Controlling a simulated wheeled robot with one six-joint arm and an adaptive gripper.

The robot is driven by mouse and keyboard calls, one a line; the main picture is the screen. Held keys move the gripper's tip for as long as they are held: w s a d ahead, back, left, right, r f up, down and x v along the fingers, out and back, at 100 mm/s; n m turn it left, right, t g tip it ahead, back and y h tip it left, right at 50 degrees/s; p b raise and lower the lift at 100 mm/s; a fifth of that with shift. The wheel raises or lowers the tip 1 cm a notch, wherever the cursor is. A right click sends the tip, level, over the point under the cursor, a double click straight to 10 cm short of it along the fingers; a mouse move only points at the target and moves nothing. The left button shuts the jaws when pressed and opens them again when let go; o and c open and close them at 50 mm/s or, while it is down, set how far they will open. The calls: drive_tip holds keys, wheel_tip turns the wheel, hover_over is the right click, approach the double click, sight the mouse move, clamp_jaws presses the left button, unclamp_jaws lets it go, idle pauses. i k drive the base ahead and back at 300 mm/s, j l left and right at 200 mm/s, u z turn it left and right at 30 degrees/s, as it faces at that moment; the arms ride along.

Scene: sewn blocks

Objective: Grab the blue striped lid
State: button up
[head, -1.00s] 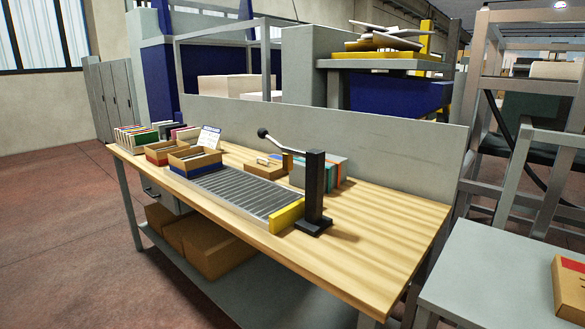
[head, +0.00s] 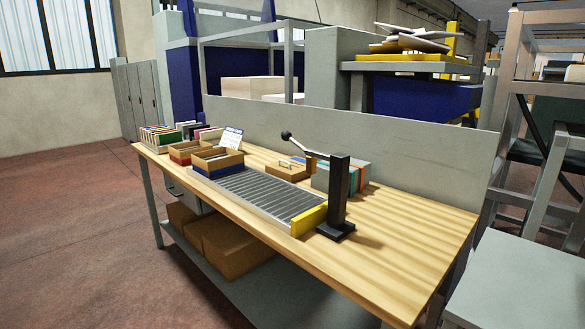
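I cannot make out a blue striped lid for certain. On the wooden workbench (head: 400,262), an open cardboard box (head: 219,161) with a blue band around its base holds upright cards or sheets. A similar open box (head: 186,152) with a red band stands just left of it. A low brown box (head: 287,170) with a small light handle-like piece on top sits behind the roller track; no blue stripe shows on it. My gripper is not in view.
A roller track (head: 270,193) with a yellow end stop (head: 309,220) runs along the bench. Grey, teal and orange blocks (head: 343,177) stand behind. The bench's right end is clear. A grey table (head: 520,280) is at right.

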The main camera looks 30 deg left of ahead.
sight(291, 169)
drive_tip(key=i+j+z, duration=0.2)
drive_tip(key=j, duration=1.65)
drive_tip(key=i+j+z, duration=0.15)
drive_tip(key=j, duration=1.75)
drive_tip(key=i+j+z, duration=0.2)
drive_tip(key=j, duration=1.75)
drive_tip(key=k+l, duration=0.05)
drive_tip(key=k, duration=0.05)
